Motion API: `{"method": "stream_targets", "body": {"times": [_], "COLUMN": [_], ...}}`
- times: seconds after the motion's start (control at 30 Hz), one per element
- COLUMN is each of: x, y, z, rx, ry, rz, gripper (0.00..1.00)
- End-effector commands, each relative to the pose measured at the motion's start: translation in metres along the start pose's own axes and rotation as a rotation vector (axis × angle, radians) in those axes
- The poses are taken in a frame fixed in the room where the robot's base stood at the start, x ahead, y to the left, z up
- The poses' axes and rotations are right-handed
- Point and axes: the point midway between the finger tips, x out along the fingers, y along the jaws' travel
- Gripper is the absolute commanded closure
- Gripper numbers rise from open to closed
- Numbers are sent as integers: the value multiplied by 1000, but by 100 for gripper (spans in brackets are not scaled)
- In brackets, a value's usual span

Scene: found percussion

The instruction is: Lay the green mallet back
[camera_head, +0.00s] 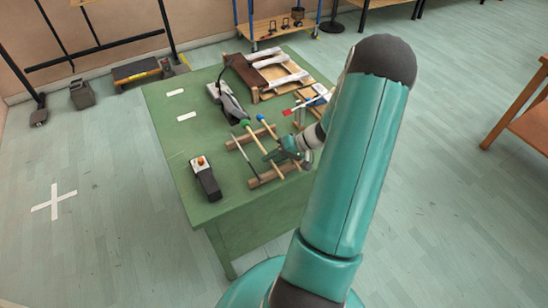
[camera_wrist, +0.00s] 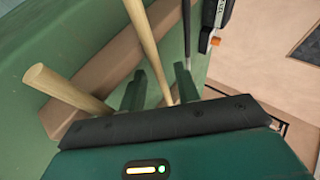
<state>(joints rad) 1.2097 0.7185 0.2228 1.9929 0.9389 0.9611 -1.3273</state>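The green mallet (camera_head: 245,124) has a green head and a pale wooden stick, and lies across two brown wooden bars on the green table. In the wrist view, a pale stick (camera_wrist: 147,42), which seems to be the green mallet's, runs between the two fingers of my gripper (camera_wrist: 160,72). The fingers stand apart, with a gap at the right finger. In the head view my gripper (camera_head: 275,156) is low over the bars, partly hidden by my arm. The blue-headed mallet (camera_head: 261,118) lies to the right of the green one.
A thin dark rod (camera_head: 241,156) lies left of the green mallet. The front bar (camera_head: 268,178) is near the table's edge. A black device with an orange knob (camera_head: 205,180) stands at left. A wooden frame with white pieces (camera_head: 283,79) is at the back. The table's left is mostly bare.

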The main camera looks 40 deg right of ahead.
Motion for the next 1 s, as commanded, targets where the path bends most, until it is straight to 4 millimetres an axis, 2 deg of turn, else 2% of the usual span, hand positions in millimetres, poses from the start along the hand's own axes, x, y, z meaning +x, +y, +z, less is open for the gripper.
{"method": "stream_targets", "body": {"times": [0.27,0.43,0.57,0.9,1.0], "x": [0,-12,-34,-108,-124], "y": [0,0,1,0,0], "z": [0,-1,-1,0,0], "rx": [0,0,0,0,0], "ry": [0,3,4,3,2], "rz": [0,2,3,3,1], "gripper": [66,66,66,66,66]}}
